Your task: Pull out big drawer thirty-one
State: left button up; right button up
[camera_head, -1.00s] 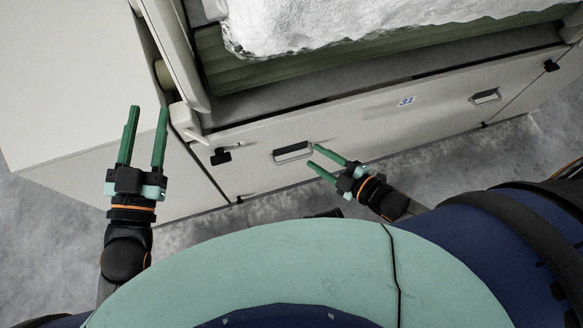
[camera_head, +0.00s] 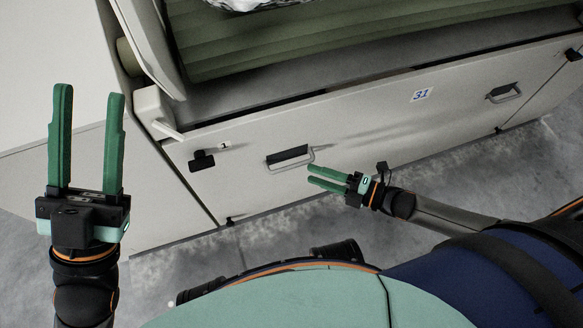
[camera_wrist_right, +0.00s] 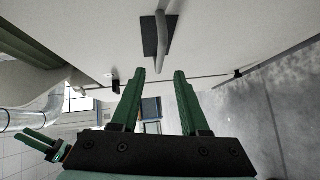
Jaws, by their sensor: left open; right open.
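The wide pale drawer front (camera_head: 370,138) carries a label 31 (camera_head: 422,95) and two metal handles over dark recesses. The left handle (camera_head: 290,158) is close to my right gripper (camera_head: 310,175), which is open and empty just right of and below it. In the right wrist view that handle (camera_wrist_right: 166,35) stands ahead, beyond and above the open fingers (camera_wrist_right: 158,95), not between them. The right handle (camera_head: 504,93) is free. My left gripper (camera_head: 87,92) is open and empty at the left, over the neighbouring pale panel. The drawer front looks flush with its surround.
A black latch (camera_head: 202,160) sits left of the left handle. Above the drawer are a grey ledge and a green ribbed belt (camera_head: 350,38) with white fibre (camera_head: 250,4). The grey floor (camera_head: 270,245) in front of the drawer is clear apart from my own body.

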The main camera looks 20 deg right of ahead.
aim_at(292, 166)
pick_arm(q)
notch_tip(292, 166, down, 3)
jog(key=shift+w+d+b, duration=0.1)
jog(key=shift+d+b, duration=0.05)
jog(key=shift+b, duration=0.85)
pick_arm(e)
jog(key=x, duration=0.7)
jog(key=shift+w+a, duration=0.2)
jog(key=shift+c, duration=0.4)
grip_shut()
jog(key=shift+f, duration=0.1)
